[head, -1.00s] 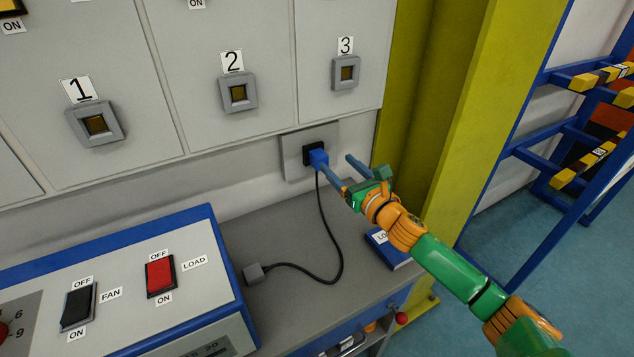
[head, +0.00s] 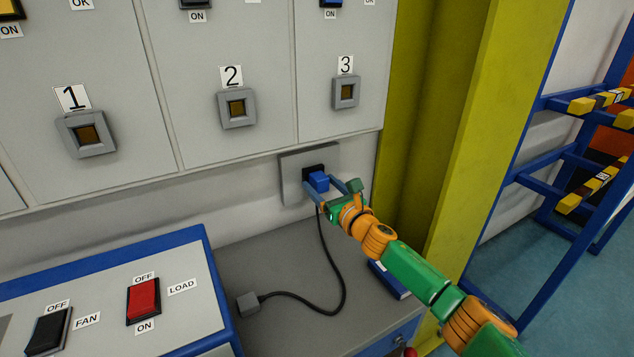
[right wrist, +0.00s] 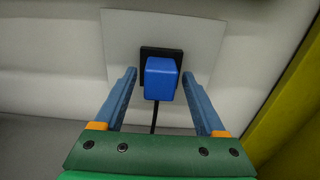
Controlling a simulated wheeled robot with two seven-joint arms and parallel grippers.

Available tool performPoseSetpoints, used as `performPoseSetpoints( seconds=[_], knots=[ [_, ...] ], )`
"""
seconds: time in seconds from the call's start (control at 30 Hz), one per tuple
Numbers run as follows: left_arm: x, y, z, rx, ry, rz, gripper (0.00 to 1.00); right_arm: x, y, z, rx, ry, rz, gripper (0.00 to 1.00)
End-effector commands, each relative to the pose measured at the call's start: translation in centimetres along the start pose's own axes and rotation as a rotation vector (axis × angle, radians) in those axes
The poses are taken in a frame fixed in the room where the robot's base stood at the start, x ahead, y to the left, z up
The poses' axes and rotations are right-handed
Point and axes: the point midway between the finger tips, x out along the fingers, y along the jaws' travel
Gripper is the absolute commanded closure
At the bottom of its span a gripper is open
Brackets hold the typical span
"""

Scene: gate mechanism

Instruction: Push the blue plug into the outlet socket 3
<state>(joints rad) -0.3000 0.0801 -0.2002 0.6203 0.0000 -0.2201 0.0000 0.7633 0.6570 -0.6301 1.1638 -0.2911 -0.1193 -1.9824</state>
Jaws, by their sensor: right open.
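The blue plug (head: 319,181) sits at a black socket (head: 308,171) on a grey wall plate (head: 291,178) below the panel marked 3. In the right wrist view the blue plug (right wrist: 161,78) is in front of the black socket (right wrist: 147,52); how deep it sits I cannot tell. My right gripper (head: 331,186) is open, with its fingers on either side of the plug. In the right wrist view the right gripper (right wrist: 160,88) shows a gap between each finger and the plug. My left gripper is not in view.
A black cable (head: 341,275) runs from the plug down to a grey block (head: 248,304) on the grey counter (head: 270,255). A blue-edged switch box (head: 190,262) stands at the left. A yellow-green pillar (head: 470,130) rises close to the right of my arm.

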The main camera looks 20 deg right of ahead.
Motion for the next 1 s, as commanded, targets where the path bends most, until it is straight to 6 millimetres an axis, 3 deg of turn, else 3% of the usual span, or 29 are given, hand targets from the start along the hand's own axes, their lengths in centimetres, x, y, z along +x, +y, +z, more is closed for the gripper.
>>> performPoseSetpoints(
  seconds=[0.07, 0.33, 1.0],
  knots=[
    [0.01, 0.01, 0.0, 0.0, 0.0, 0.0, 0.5, -0.01, -0.01, -0.01, 0.0, 0.0, 0.0, 0.28],
    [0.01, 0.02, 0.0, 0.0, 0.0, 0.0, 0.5, -0.01, -0.01, -0.02, 0.0, 0.0, 0.0, 0.98],
    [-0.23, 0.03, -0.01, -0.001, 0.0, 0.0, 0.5, -0.55, 0.0, -0.08, 0.001, 0.001, 0.0, 1.0]
  ],
)
